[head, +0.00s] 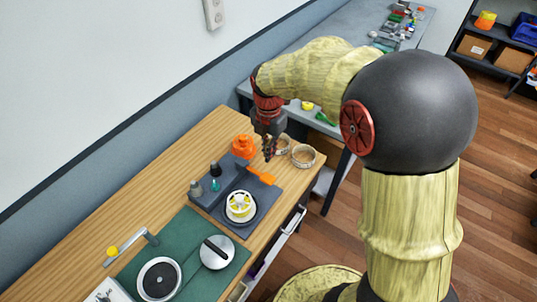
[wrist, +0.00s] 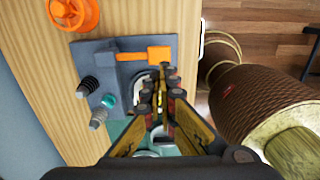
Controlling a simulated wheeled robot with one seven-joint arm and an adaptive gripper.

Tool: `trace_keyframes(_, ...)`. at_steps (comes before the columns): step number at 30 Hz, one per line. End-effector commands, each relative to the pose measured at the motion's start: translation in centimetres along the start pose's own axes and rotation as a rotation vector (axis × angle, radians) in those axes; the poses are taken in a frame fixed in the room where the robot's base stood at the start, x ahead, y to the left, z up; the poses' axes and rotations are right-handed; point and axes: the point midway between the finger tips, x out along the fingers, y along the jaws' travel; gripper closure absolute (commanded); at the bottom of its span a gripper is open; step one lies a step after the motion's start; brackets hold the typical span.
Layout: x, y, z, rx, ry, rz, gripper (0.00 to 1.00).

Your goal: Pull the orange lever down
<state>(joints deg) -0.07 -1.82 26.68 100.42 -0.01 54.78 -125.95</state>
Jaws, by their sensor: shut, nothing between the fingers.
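The orange lever (head: 262,177) sticks out from a dark grey panel (head: 272,192) on the wooden bench. In the wrist view the lever (wrist: 135,57) lies across the panel (wrist: 88,55), its broad square end to the right. My gripper (head: 268,156) points down above the lever in the head view. In the wrist view my gripper's fingertips (wrist: 163,72) show shut and empty, just below the lever's square end. I cannot tell whether they touch it. The fingers hide part of the panel.
An orange knob (head: 243,146) stands behind the panel. Dark and teal knobs (head: 214,184) and a yellow-white wheel (head: 240,206) are on the panel. A green mat (head: 190,236) holds a silver-lidded item. Bare wood lies left of the panel.

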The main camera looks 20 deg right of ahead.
Motion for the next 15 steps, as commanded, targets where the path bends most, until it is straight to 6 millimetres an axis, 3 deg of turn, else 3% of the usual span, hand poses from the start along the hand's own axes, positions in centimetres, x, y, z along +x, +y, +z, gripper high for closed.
trace_keyframes(9, 6.6, -0.1, 0.0, 0.0, 0.002, -0.002, 1.0)
trace_keyframes(15, 9.7, 0.0, 0.0, 0.0, 0.001, -0.002, 1.0)
